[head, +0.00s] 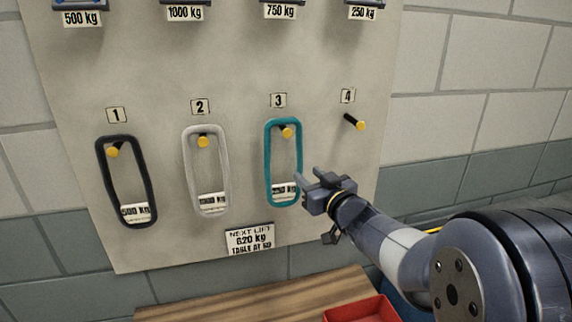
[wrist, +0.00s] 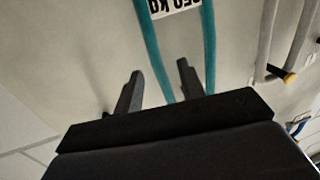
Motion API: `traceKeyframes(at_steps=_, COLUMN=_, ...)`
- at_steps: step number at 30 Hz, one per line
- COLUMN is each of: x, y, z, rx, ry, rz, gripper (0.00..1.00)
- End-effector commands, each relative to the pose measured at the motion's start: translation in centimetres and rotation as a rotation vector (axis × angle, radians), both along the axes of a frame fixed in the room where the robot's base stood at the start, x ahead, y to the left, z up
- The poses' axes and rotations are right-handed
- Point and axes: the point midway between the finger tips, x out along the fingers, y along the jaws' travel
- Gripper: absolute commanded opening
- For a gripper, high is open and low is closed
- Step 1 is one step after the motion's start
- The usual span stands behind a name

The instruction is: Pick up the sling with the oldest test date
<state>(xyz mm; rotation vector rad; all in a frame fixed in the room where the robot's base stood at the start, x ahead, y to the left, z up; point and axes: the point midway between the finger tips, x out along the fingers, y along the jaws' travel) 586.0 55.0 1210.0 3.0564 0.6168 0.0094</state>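Three loop slings hang on a pale board: a black sling (head: 103,178) on peg 1, a light grey sling (head: 189,170) on peg 2 and a teal sling (head: 268,165) on peg 3. Each has a white load tag low on its loop; I cannot read any test date. My gripper (head: 309,176) is open and empty, close to the teal sling's lower right. In the wrist view my gripper (wrist: 160,67) has its fingers apart, with the teal sling (wrist: 209,50) behind them; contact cannot be told. The grey sling (wrist: 267,38) is at the right there.
Peg 4 (head: 354,122) is empty. Load plates hang along the board's top. A "NEXT LIFT 620 kg" sign (head: 250,239) is below the slings. A wooden table (head: 230,299) with a red tray (head: 343,311) stands below the board.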

Motion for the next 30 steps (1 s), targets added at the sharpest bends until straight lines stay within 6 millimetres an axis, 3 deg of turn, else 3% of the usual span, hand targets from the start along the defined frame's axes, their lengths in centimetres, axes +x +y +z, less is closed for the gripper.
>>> traceKeyframes(at_steps=8, x=1.8, y=0.7, z=0.0, rx=0.0, ry=0.002, rz=-0.001, gripper=0.38)
traceKeyframes(at_steps=18, x=5.6, y=2.0, z=-0.2, rx=0.002, ry=0.003, rz=-0.001, gripper=0.38)
traceKeyframes(at_steps=28, x=6.2, y=2.2, z=-0.3, rx=0.001, ry=0.001, rz=-0.003, gripper=0.38)
traceKeyframes(at_steps=30, x=6.2, y=2.2, z=-0.3, rx=0.001, ry=0.001, rz=-0.003, gripper=0.32)
